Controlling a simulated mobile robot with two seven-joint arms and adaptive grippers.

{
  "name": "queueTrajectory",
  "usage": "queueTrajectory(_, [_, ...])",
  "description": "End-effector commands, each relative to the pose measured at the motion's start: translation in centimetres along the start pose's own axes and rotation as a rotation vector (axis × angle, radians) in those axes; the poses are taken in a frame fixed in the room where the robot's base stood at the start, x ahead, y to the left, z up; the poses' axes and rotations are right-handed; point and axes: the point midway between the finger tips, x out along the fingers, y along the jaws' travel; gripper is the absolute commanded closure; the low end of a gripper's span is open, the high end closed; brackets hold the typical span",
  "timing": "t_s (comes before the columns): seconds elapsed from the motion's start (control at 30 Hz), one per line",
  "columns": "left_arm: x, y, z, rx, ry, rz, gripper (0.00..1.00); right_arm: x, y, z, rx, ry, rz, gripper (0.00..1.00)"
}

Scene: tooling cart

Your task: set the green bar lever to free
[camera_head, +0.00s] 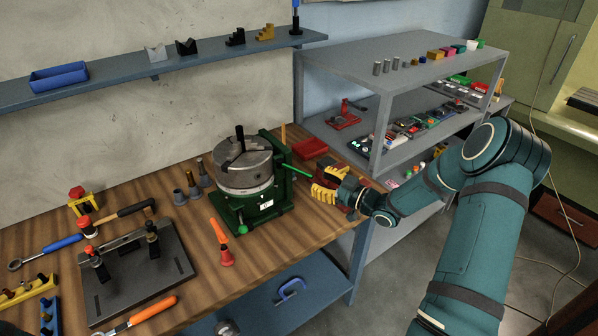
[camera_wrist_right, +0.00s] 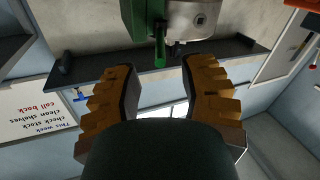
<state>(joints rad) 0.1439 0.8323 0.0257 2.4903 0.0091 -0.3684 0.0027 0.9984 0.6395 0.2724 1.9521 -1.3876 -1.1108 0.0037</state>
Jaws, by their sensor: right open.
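The green bar lever (camera_head: 297,171) sticks out from the right side of a green machine base (camera_head: 270,205) that carries a round grey chuck (camera_head: 245,165). It slopes down to the right, toward my right gripper. My right gripper (camera_head: 325,183) has yellow fingers, is open, and sits just right of the lever's free end. In the right wrist view the lever (camera_wrist_right: 160,48) shows end-on, just beyond and between the open fingers (camera_wrist_right: 157,70). They look apart from it. A small white label (camera_head: 266,205) on the base is too small to read. My left gripper is out of view.
A red box (camera_head: 310,147) stands behind my right gripper. A dark fixture plate (camera_head: 140,285) lies at front left. Grey shelves (camera_head: 350,58) stand at the right.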

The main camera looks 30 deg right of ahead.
Motion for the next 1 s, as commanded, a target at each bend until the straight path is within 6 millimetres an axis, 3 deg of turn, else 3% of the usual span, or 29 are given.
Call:
queueTrajectory(0.2, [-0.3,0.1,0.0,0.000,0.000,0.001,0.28,4.2,-0.1,-0.1,0.000,0.003,-0.001,0.58])
queueTrajectory(0.4, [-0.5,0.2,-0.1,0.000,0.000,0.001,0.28,6.5,0.0,0.0,0.000,0.001,-0.001,0.58])
queueTrajectory(0.83, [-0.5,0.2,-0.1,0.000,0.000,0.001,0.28,7.3,0.0,0.0,0.000,0.000,0.001,0.55])
queueTrajectory(0.97, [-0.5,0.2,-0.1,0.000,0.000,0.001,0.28,7.3,0.0,0.0,0.000,0.000,0.001,1.00])
queueTrajectory(1.0, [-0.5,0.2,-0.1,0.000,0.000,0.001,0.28,7.3,0.0,0.0,0.000,0.000,0.001,1.00])
